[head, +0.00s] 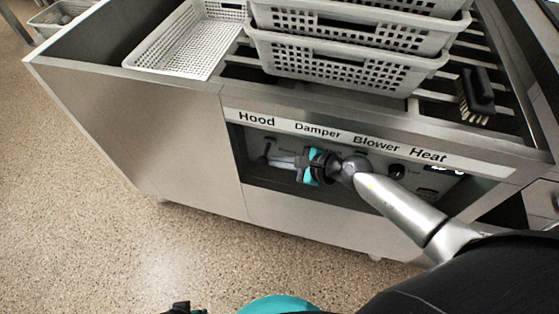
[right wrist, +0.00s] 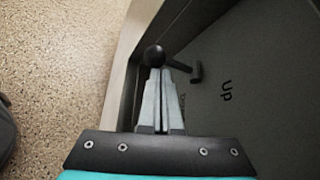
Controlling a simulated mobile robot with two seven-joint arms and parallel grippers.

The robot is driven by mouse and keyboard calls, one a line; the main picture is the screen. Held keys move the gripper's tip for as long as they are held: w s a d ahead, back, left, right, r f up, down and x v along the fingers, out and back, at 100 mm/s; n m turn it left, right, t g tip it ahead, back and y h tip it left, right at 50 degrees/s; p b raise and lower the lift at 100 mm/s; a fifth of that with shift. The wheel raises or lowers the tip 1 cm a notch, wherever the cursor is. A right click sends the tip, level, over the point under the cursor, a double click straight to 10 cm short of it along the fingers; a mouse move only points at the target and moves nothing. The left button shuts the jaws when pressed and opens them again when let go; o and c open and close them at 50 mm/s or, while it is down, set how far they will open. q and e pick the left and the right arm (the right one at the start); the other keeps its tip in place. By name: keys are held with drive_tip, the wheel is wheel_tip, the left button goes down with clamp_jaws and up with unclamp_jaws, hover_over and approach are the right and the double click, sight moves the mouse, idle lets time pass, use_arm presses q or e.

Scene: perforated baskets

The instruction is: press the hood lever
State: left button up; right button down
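The hood lever (right wrist: 180,65) is a black rod with a round knob, under the "Hood" label in the recessed panel; it also shows in the head view (head: 267,148). My right gripper (head: 272,160) reaches into the panel from the right. In the right wrist view its two grey fingers (right wrist: 158,75) are together with only a thin gap between them. Their tips are at the knob, which partly covers them; I cannot tell whether they touch it. The word "Up" is printed on the panel beside the lever.
The label strip (head: 340,138) also reads Damper, Blower and Heat. A knob (head: 397,172) sits at the panel's right. Stacked perforated baskets (head: 345,70), a single basket (head: 180,52) and a black brush (head: 477,92) are on top.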

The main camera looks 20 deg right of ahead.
use_arm(q)
drive_tip(key=shift+s+a+f, duration=0.25)
drive_tip(key=shift+s+f, duration=0.15)
idle(0.9)
drive_tip(key=shift+w, duration=0.15)
idle(0.6)
drive_tip(key=shift+p+v, duration=0.85)
drive_tip(key=shift+p, duration=0.2)
drive_tip(key=shift+w+f, duration=0.15)
